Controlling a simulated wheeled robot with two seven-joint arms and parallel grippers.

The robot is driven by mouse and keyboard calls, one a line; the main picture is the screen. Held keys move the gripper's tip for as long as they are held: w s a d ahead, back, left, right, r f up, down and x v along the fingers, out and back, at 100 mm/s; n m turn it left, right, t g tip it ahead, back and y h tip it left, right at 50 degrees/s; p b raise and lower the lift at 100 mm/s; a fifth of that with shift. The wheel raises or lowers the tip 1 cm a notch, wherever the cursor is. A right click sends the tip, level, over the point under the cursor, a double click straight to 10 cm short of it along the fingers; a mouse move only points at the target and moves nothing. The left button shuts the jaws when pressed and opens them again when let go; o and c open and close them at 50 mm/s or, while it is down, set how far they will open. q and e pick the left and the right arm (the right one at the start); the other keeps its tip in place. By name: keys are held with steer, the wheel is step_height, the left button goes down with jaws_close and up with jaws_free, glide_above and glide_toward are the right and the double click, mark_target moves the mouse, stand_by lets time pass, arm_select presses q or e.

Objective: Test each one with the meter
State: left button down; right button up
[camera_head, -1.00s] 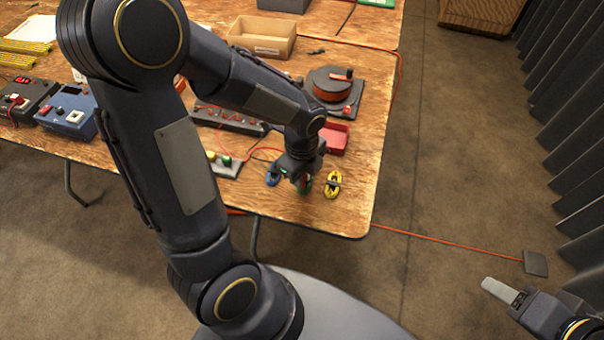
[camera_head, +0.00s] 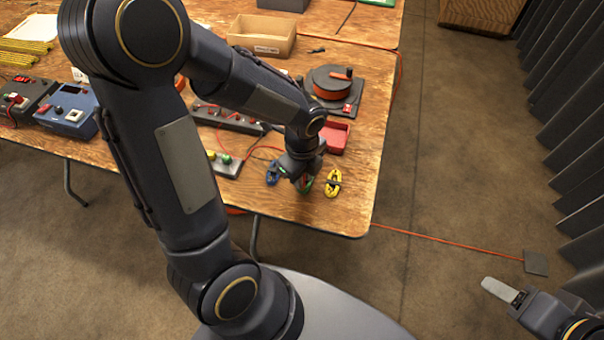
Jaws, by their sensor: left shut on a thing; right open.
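My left gripper (camera_head: 304,184) is at the front edge of the wooden table, pointing down. It is shut on a green coiled item (camera_head: 306,188), which it mostly hides. A blue coiled item (camera_head: 272,174) lies just to its left and a yellow coiled item (camera_head: 333,184) just to its right, both on the table. A blue box with a small display (camera_head: 68,112) stands at the left of the table; a dark box with a red lit display (camera_head: 24,97) stands beside it. I cannot tell which is the meter. My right gripper (camera_head: 497,289) is open and empty over the floor.
A black power strip (camera_head: 228,120), a small block with coloured buttons (camera_head: 224,164), a cable reel (camera_head: 333,84), a red tray (camera_head: 334,136) and a cardboard box (camera_head: 262,36) crowd the table (camera_head: 345,215). An orange cable (camera_head: 450,240) runs across the floor. My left arm hides much of the table.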

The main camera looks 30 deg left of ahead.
arm_select(q)
steer(key=c, duration=1)
jaws_free()
steer(key=shift+r+p, duration=3.45)
steer(key=shift+r, duration=0.35)
